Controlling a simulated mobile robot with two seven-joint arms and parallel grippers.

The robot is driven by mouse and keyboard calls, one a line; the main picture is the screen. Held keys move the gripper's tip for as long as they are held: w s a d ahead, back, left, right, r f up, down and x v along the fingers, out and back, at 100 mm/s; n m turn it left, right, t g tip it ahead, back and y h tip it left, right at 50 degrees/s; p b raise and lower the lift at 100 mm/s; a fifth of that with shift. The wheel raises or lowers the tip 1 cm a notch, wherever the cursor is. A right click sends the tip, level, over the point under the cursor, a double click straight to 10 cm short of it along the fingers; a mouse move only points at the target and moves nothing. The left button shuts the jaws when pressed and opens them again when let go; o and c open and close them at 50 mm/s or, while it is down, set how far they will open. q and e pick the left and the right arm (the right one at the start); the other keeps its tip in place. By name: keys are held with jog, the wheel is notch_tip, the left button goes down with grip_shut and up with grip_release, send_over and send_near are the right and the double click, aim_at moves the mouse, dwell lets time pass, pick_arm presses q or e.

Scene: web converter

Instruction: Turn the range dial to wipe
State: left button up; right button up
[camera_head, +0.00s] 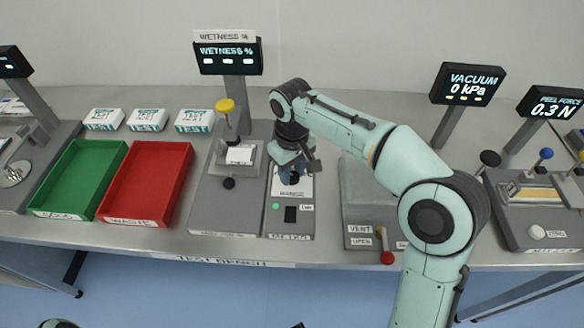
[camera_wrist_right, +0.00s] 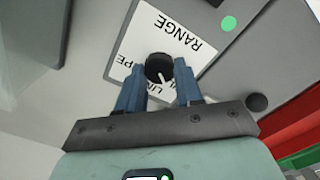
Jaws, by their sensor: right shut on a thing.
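The range dial (camera_wrist_right: 158,68) is a round black knob with a white pointer, on a white plate lettered RANGE (camera_wrist_right: 180,40) in the right wrist view. The lettering appears upside down there. The pointer aims down and slightly right in that view, toward partly covered words near the fingers. My right gripper (camera_wrist_right: 160,88) has its two blue fingers on either side of the dial, shut on it. In the head view my right gripper (camera_head: 294,175) reaches down over the grey meter unit (camera_head: 290,225) and hides the dial. My left gripper is not in view.
Left of the meter stands the wetness station with a yellow knob (camera_head: 225,105) and its display (camera_head: 228,56). To the right is a grey box with a red-knobbed lever (camera_head: 387,257). Red (camera_head: 112,219) and green (camera_head: 45,209) trays lie farther left.

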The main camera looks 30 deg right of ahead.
jog(key=m+p, duration=0.2)
jog(key=m, duration=0.3)
jog(key=shift+r, duration=0.1)
jog(key=m+p, duration=0.1)
jog(key=m, duration=0.4)
jog(key=shift+d+m+p, duration=0.1)
jog(key=shift+m+p, duration=0.3)
jog(key=m+p, duration=0.1)
jog(key=m, duration=0.5)
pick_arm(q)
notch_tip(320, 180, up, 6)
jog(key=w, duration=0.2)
pick_arm(e)
jog(key=m, duration=0.5)
jog(key=shift+s+d+m, duration=0.1)
jog(key=shift+m, duration=0.2)
jog(key=o, duration=1)
jog(key=shift+o, duration=0.2)
